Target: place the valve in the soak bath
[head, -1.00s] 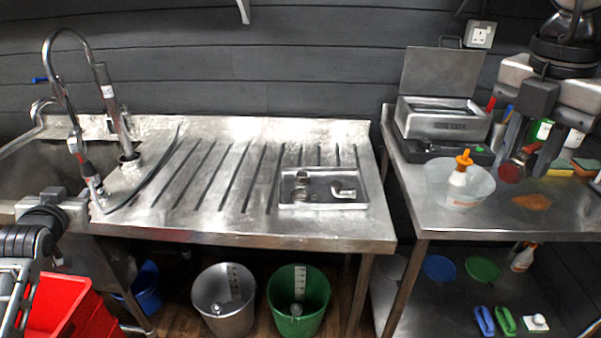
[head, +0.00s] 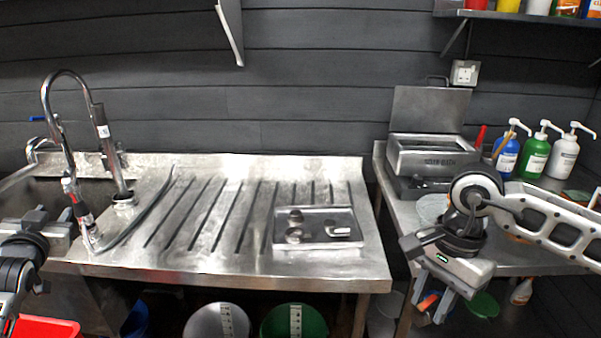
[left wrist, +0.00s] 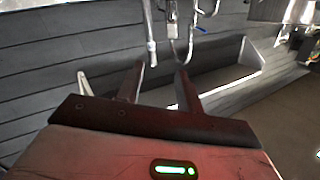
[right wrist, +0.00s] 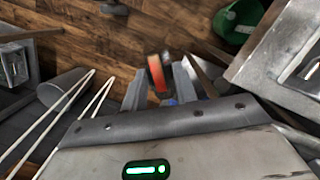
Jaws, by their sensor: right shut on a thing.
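The soak bath (head: 433,155) is a metal box at the back of the right-hand table, with its lid raised. My right gripper (head: 433,308) points down in front of that table's edge, below the bath and clear of it. It is shut on a small orange and grey piece (right wrist: 158,78), probably the valve. The piece is partly hidden by the fingers, and its shape is unclear. My left gripper (left wrist: 158,85) is open and empty. In the head view it is at the left edge by the sink, with its fingers barely visible.
A shallow tray (head: 315,247) with small metal parts lies on the ribbed drainboard (head: 200,215). Blue (head: 508,153), green (head: 535,157) and white (head: 564,156) pump bottles stand right of the bath. A clear bowl (head: 432,208) is partly behind my right arm. The drainboard's middle is clear.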

